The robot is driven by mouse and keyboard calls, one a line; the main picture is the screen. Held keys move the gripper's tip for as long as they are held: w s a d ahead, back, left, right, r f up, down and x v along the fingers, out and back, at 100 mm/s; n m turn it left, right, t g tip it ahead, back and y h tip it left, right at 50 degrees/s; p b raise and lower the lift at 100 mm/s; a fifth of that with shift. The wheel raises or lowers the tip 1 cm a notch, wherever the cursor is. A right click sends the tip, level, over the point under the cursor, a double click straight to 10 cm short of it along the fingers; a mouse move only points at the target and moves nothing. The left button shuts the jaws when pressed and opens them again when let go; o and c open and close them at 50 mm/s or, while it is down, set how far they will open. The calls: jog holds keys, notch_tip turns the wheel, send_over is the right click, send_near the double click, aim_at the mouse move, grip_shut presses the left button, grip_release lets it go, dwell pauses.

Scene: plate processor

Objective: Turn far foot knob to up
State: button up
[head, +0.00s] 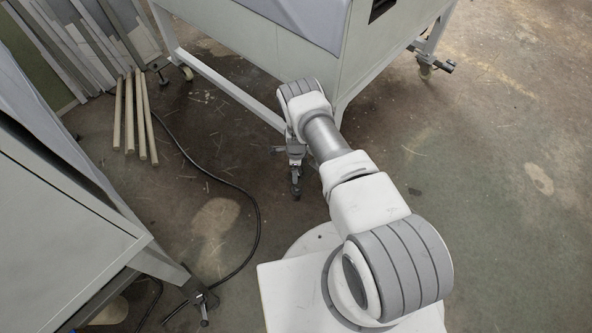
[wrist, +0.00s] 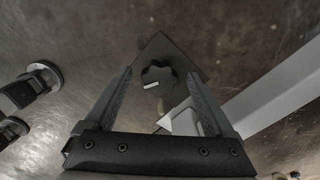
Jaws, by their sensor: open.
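In the wrist view, a dark lobed knob (wrist: 163,73) with a short white mark sits on a dark square plate (wrist: 188,54). The white mark is on the knob's lower left and points slightly up to the right. My gripper (wrist: 160,76) is open, with one finger on each side of the knob in the picture. I cannot tell whether the fingers touch it or how far away it is. In the head view, my gripper (head: 296,187) hangs low, pointing down near the front corner of the far machine (head: 372,62). The knob cannot be made out there.
A pale beam (wrist: 282,92) runs close on the right in the wrist view, and dark rounded parts (wrist: 45,74) show at left. In the head view, a second cabinet (head: 60,225) stands left, wooden poles (head: 130,115) lie on the floor, and a black cable (head: 256,215) crosses it.

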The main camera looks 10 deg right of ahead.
jog(key=c, duration=1.4)
